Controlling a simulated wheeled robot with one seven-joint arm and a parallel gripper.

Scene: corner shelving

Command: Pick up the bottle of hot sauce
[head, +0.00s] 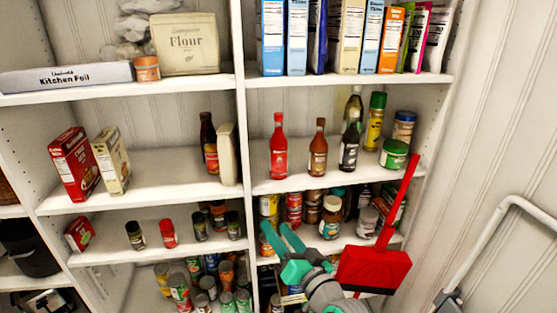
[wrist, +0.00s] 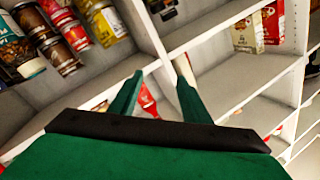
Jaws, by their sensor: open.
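A bright red bottle with a red cap (head: 278,152) stands upright on the right bay's middle shelf. A brown-red bottle (head: 317,155) stands just right of it, and a dark bottle (head: 349,150) stands farther right. The labels are too small to read, so I cannot tell for certain which is the hot sauce. My gripper (head: 276,228) is open and empty, its green fingers pointing up in front of the shelf below these bottles. In the wrist view, a red item (wrist: 148,102), partly hidden, shows between the open fingers (wrist: 158,80); I cannot tell which item it is.
A white upright divider (head: 243,130) stands left of the bottles. Jars and cans crowd the shelf below. A red dustpan (head: 373,270) is right of my arm. The shelf front before the bottles is clear.

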